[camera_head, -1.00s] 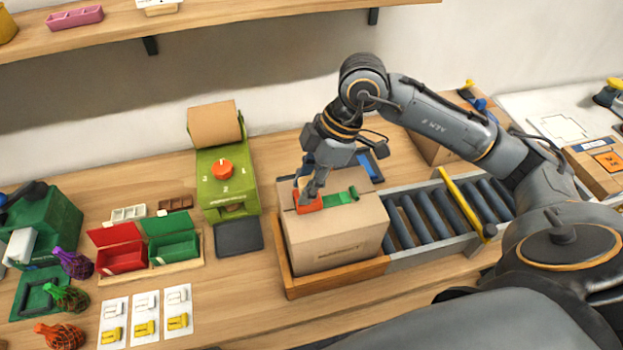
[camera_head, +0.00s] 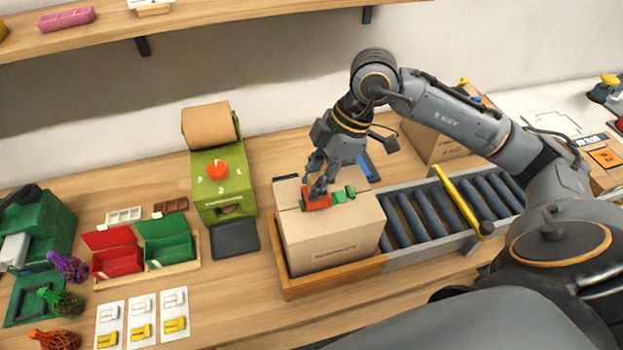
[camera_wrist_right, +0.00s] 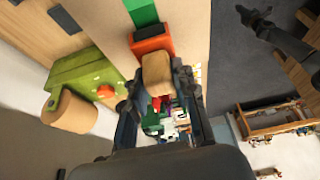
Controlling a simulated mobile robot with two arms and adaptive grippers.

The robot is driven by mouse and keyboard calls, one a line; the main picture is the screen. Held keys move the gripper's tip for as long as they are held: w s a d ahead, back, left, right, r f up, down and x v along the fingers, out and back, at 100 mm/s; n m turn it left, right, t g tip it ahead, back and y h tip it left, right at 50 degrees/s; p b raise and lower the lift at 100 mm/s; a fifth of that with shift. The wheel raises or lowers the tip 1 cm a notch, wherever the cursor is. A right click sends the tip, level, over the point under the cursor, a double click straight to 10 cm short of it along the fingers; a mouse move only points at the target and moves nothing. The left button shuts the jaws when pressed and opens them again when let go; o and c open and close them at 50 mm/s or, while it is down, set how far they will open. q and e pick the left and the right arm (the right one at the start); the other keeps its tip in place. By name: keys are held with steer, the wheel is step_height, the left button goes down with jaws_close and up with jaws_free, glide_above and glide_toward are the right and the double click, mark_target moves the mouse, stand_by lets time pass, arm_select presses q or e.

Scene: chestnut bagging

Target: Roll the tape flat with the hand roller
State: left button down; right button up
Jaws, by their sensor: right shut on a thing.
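The cardboard box (camera_head: 330,240) stands closed in a wooden tray frame (camera_head: 340,278). A green strip of tape (camera_head: 343,193) lies on its top and also shows in the right wrist view (camera_wrist_right: 142,12). My right gripper (camera_head: 318,188) is above the box top, shut on the hand roller (camera_head: 316,200). The roller's red-orange body (camera_wrist_right: 152,42) and tan grip (camera_wrist_right: 157,74) show in the right wrist view. The roller is at the box top, over the tape line, with green showing to its right. The tape under the roller is hidden. My left gripper is out of view.
A roller conveyor (camera_head: 440,217) with a yellow bar (camera_head: 457,198) adjoins the tray on the right. A green dispenser (camera_head: 217,185), a dark pad (camera_head: 235,238) and red and green bins (camera_head: 172,248) stand left. Another carton (camera_head: 432,142) is behind.

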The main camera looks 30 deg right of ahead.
mark_target(333, 198)
steer(key=shift+d+f, duration=0.1)
steer(key=shift+d, duration=0.1)
steer(key=shift+s+d+b, duration=0.3)
steer(key=shift+d+b, duration=0.05)
steer(key=shift+d, duration=0.8)
steer(key=shift+s+d, duration=0.15)
steer(key=shift+d, duration=0.3)
steer(key=shift+r, duration=0.2)
step_height(333, 198, up, 7)
steer(key=p, duration=0.5)
steer(key=shift+f, duration=0.15)
